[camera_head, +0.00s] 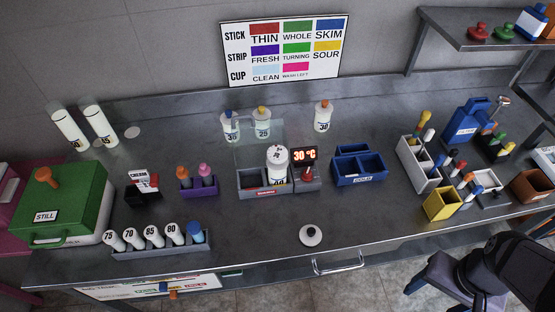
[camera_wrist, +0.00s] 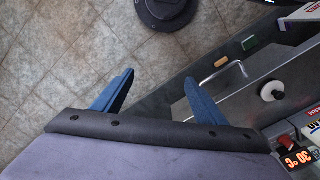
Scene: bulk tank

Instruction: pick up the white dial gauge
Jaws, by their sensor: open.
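A round white piece with dark markings (camera_head: 278,155), which looks like the dial gauge, sits over the container labelled 40 in the grey bath at the middle of the bench in the head view. Its lower part is hidden. A separate white disc with a dark centre (camera_head: 311,235) lies near the bench's front edge; it also shows in the wrist view (camera_wrist: 272,91). I cannot fully tell which is the gauge. My gripper (camera_wrist: 157,82) has its blue fingers apart and empty, over the floor in front of the bench. Both pieces are well away from it.
The bath's 30 °C display (camera_head: 304,156) stands beside the white piece, and a clear panel (camera_head: 258,135) rises behind. A blue open box (camera_head: 358,168) is to the right. A drawer handle (camera_head: 338,265) juts from the bench front. The bench around the disc is clear.

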